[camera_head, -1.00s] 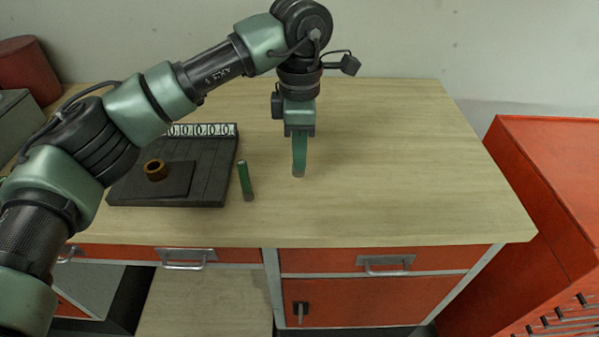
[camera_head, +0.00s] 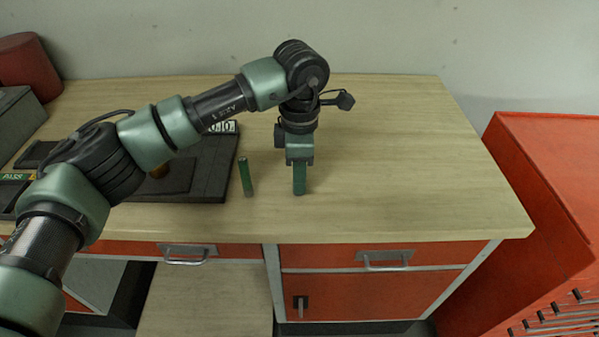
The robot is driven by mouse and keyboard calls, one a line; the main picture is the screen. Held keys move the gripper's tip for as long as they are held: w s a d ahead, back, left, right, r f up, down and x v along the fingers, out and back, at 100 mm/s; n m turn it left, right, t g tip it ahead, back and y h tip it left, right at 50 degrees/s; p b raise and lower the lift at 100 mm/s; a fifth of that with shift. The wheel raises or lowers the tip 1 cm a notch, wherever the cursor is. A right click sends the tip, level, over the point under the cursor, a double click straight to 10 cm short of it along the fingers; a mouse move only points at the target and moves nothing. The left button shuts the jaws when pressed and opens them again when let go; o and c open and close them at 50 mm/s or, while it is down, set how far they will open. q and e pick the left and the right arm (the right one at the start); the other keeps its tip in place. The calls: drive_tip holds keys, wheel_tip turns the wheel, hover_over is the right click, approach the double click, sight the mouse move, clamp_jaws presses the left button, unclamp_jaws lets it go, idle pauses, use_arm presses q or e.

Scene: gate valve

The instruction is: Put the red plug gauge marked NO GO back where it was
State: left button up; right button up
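No red plug gauge shows in the head view, and no NO GO marking can be read. A slim green cylinder with a dark lower end (camera_head: 246,177) is on the bench, just right of the dark tray (camera_head: 213,172). My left gripper (camera_head: 300,192) points down over the bench, to the right of that cylinder and apart from it. I see its green fingers nearly in line, so I cannot tell whether they are open or hold anything. My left arm hides much of the tray. My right gripper is not in view.
A brass-coloured ring (camera_head: 158,171) on the tray is mostly hidden by my arm. A dark piece with a green label (camera_head: 15,177) lies far left. A red drum (camera_head: 26,66) and grey box (camera_head: 20,119) stand behind. The right half of the wooden bench (camera_head: 400,160) is clear.

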use_arm(q)
drive_tip(key=shift+r, duration=0.1)
drive_tip(key=shift+r, duration=0.2)
wheel_tip(320, 180, up, 11)
drive_tip(key=shift+f+b, duration=0.2)
drive_tip(key=shift+b, duration=0.95)
drive_tip(key=shift+r, duration=0.6)
